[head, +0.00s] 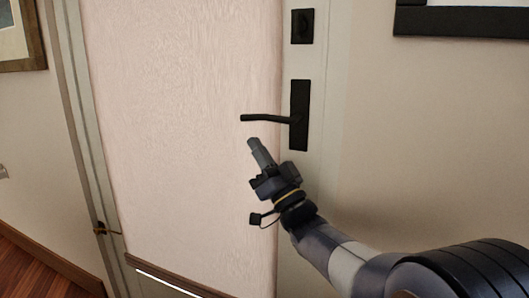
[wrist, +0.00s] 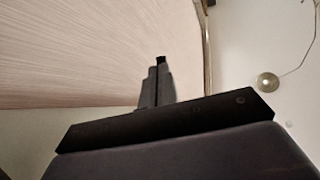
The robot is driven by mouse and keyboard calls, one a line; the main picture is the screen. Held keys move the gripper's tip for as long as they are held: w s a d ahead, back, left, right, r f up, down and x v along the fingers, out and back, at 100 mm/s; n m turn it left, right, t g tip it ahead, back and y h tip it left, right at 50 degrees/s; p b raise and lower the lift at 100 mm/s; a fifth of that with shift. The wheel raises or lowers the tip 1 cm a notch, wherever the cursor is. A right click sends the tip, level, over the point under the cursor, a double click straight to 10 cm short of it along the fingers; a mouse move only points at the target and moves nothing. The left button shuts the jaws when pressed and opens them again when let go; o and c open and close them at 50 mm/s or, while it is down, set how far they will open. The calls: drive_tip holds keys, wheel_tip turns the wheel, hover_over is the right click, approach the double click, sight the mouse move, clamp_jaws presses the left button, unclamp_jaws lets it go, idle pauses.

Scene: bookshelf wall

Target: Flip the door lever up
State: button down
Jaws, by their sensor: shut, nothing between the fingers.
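The black door lever (head: 267,119) sticks out to the left, about level, from a tall black plate (head: 299,115) on the door's right side. My gripper (head: 253,142) is shut and empty, and its fingertips are just below the lever in the head view. A small gap shows between them there; I cannot tell how far apart they are in depth. In the wrist view my shut fingers (wrist: 160,66) point up, and a small dark piece past their tips may be part of the lever.
A black square lock (head: 302,26) is above the lever plate. The pale door panel (head: 180,120) fills the middle. Picture frames hang at the upper left (head: 22,35) and upper right (head: 460,22). A round lamp (wrist: 267,82) shows in the wrist view.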

drive_tip(key=s+f+p, duration=0.1)
drive_tip(key=s+f, duration=0.2)
drive_tip(key=f, duration=0.7)
drive_tip(key=shift+s+f, duration=0.2)
drive_tip(key=shift+s, duration=0.1)
drive_tip(key=shift+r, duration=0.1)
drive_tip(key=w+r+b, duration=0.1)
drive_tip(key=w+r, duration=0.2)
drive_tip(key=r, duration=0.6)
drive_tip(key=d+p, duration=0.1)
drive_tip(key=p, duration=0.2)
drive_tip(key=s+d+f+p, duration=0.1)
drive_tip(key=d+p, duration=0.1)
drive_tip(key=p, duration=0.1)
drive_tip(key=d+p, duration=0.2)
drive_tip(key=p, duration=0.1)
drive_tip(key=shift+s+d+f, duration=0.15)
drive_tip(key=shift+f, duration=0.1)
